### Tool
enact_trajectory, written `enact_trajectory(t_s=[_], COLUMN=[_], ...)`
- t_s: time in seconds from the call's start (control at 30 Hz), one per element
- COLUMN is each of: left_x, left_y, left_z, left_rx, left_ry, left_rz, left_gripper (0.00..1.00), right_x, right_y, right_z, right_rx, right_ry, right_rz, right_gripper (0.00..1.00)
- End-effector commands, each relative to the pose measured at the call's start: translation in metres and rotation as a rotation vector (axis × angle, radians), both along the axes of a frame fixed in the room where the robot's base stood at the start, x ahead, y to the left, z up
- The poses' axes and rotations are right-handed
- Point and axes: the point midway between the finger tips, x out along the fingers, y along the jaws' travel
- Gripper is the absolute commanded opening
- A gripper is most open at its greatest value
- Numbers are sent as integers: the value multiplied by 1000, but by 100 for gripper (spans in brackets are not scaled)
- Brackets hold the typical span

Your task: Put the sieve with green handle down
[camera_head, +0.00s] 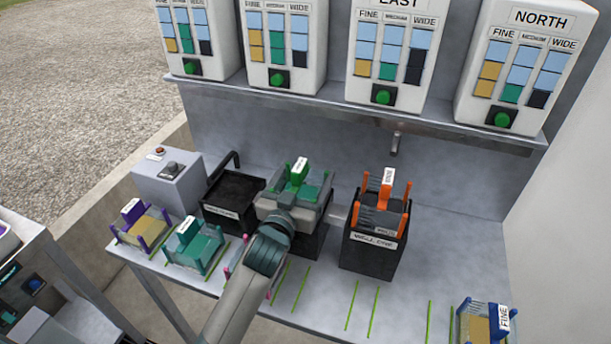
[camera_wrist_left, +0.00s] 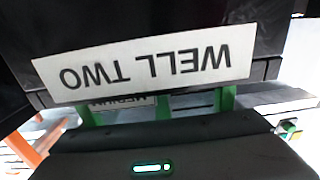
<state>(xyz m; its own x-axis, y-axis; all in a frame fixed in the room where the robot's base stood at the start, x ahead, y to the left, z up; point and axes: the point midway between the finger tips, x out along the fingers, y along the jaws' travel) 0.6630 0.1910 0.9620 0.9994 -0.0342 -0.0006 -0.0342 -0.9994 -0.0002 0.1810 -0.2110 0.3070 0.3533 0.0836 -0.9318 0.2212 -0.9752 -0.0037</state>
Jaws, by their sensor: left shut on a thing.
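The sieve with green handle (camera_head: 298,172) is at the middle of the bench in the head view, with a white label on top and green corner posts. Its green parts (camera_wrist_left: 228,98) also show in the wrist view below a white "WELL TWO" label. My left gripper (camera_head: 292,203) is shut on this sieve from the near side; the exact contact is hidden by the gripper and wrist. The sieve is over or in the black well two (camera_head: 312,240), and I cannot tell whether it rests there. My right gripper is not in view.
An orange-handled sieve (camera_head: 379,218) stands at another black well (camera_head: 370,258) to the right. An uncovered black well (camera_head: 232,190) is on the left. Purple (camera_head: 142,224), teal (camera_head: 194,244) and blue (camera_head: 482,322) sieves sit near the front edge. Green-lined bench space is bare.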

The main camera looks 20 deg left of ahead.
Motion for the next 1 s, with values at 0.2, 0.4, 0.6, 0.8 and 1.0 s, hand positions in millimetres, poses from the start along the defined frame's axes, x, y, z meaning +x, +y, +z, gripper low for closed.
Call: enact_trajectory(t_s=[0.2, 0.4, 0.6, 0.8, 1.0], left_x=[0, 0, 0, -10, -38], left_y=[0, 0, 0, 0, 1], left_z=[-2, -2, -1, 0, -2], left_rx=[-1, 0, 0, -1, -1], left_ry=[-1, 0, 0, -1, 1], left_rz=[0, 0, 0, -1, 0], left_gripper=[55, 100, 100, 100, 100], right_x=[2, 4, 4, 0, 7], right_y=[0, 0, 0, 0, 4], right_z=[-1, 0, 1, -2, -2], right_rx=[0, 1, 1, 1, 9], right_ry=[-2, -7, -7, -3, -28], right_rz=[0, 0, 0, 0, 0], right_gripper=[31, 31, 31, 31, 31])
